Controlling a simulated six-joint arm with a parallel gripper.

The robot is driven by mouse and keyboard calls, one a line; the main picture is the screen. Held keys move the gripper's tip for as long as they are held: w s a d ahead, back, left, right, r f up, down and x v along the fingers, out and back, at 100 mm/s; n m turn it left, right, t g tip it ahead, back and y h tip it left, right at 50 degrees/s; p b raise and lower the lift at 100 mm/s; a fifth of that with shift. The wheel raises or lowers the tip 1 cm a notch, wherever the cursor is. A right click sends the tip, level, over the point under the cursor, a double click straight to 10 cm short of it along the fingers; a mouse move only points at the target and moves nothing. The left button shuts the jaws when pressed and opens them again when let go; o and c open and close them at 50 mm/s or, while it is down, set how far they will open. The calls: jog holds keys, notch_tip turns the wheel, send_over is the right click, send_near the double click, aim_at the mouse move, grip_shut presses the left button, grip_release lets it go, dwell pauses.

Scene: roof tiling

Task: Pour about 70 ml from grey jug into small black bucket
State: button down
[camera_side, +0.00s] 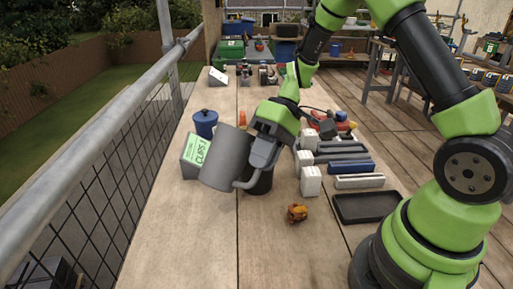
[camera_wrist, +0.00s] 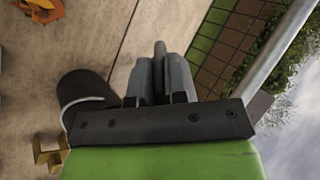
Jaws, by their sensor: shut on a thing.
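The grey jug (camera_side: 225,160) is in the side view, left of my gripper (camera_side: 262,160). My gripper is shut on its handle and holds it tilted above the boards. The small black bucket (camera_side: 262,184) stands behind the jug and gripper, which hide much of it. In the wrist view the bucket (camera_wrist: 82,88) shows with its pale wire handle, left of my gripper's fingers (camera_wrist: 160,75). The jug's body cannot be made out there. No stream of liquid shows, and the level inside either vessel is hidden.
A grey box with a green label (camera_side: 194,152) and a blue pot (camera_side: 205,122) stand just behind the jug. An orange-brown object (camera_side: 297,213) lies in front. White blocks (camera_side: 310,181) and a black tray (camera_side: 367,207) are right. A metal rail (camera_side: 100,125) runs along the left.

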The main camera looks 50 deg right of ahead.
aim_at(254, 174)
jog(key=shift+a+r+h, duration=0.15)
jog(key=shift+a+h, duration=0.15)
jog(key=shift+h, duration=0.3)
jog(key=a+f+h, duration=0.2)
jog(key=f, duration=0.1)
jog(key=a+f+h, duration=0.1)
jog(key=shift+s+f, duration=0.15)
jog(key=shift+f, duration=0.15)
jog(key=shift+a+f+t+h, duration=0.1)
jog(key=shift+a+f+h, duration=0.2)
jog(key=shift+h, duration=0.35)
jog(key=shift+a+f+t+h, duration=0.15)
jog(key=shift+a+h, duration=0.3)
jog(key=shift+h, duration=0.25)
jog(key=shift+a+f+t+h, duration=0.1)
jog(key=shift+a+f+h, duration=0.2)
jog(key=shift+h, duration=0.35)
jog(key=shift+a, duration=0.1)
jog(key=shift+r, duration=0.1)
